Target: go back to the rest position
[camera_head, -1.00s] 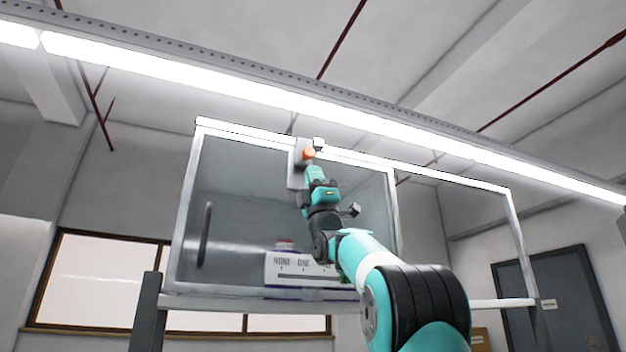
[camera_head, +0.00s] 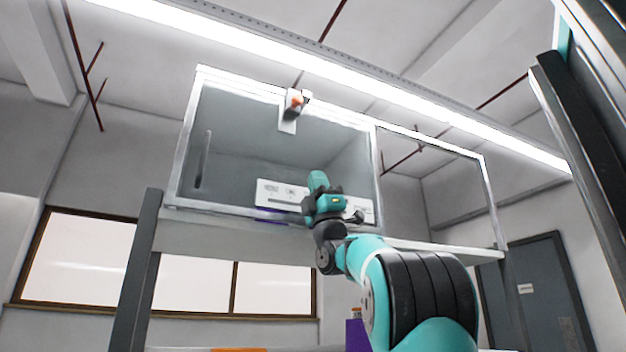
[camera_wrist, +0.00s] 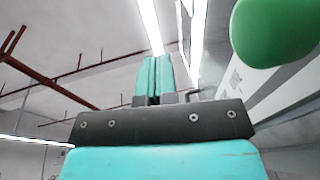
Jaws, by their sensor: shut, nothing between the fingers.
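My gripper (camera_head: 318,182) is in front of the lower part of a glass-fronted cabinet (camera_head: 187,140) in the head view, below and apart from the orange-knobbed fitting at its top. In the wrist view my gripper (camera_wrist: 157,75) points upward, its two teal fingers side by side and shut, with nothing between them. My arm reaches up from the lower right of the head view.
A pale fitting with an orange knob (camera_head: 295,102) sits at the cabinet's top edge. A white labelled box (camera_head: 280,190) stands low inside. A dark post (camera_head: 137,270) stands left, another (camera_head: 585,150) right. A rounded green thing (camera_wrist: 275,30) looms close in the wrist view.

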